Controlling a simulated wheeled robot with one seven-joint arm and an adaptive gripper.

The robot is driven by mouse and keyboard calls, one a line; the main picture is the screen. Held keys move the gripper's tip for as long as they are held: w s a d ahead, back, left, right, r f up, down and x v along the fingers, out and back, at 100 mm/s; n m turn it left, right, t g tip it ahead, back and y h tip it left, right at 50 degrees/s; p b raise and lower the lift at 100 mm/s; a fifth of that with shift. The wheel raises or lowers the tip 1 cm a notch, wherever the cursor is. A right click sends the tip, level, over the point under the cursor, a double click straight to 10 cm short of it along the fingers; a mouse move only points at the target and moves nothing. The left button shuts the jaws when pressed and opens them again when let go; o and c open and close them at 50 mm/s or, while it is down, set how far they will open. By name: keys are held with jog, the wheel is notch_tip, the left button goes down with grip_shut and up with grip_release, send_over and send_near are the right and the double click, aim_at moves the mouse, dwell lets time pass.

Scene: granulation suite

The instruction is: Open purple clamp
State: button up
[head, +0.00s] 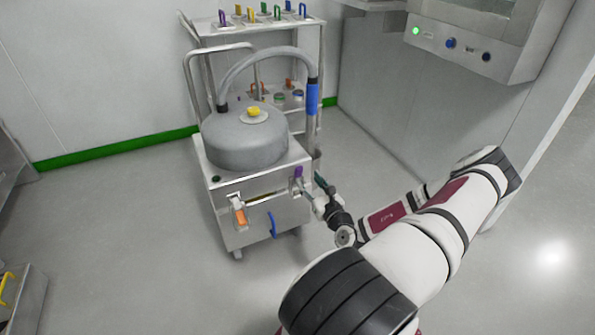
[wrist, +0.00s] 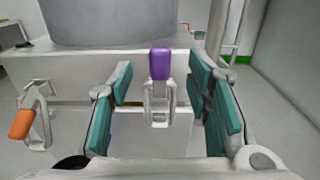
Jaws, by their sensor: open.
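The purple clamp (wrist: 160,65) is a small toggle with a purple grip and a metal frame. In the wrist view it stands upright on the front of the cart, centred between my fingers. In the head view the purple clamp (head: 298,172) is at the cart's right front corner. My gripper (wrist: 163,105) is open, with a teal-padded finger on each side of the clamp and a gap on both sides. In the head view my gripper (head: 312,190) is at the cart's front right, partly hidden by my wrist.
An orange clamp (head: 240,214) and a blue handle (head: 272,225) are on the cart front. The grey vessel (head: 245,136) with a hose sits on the cart (head: 262,187). Behind stands a shelf cart (head: 262,22) with coloured handles. A control panel (head: 470,43) is at right.

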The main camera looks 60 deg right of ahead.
aim_at(300, 169)
jog(key=b+x, duration=0.2)
jog(key=x, duration=0.6)
jog(key=shift+w+d+b, duration=0.2)
jog(key=shift+w+b, duration=0.05)
jog(key=shift+b, duration=0.05)
jog(key=shift+c, duration=0.6)
grip_shut()
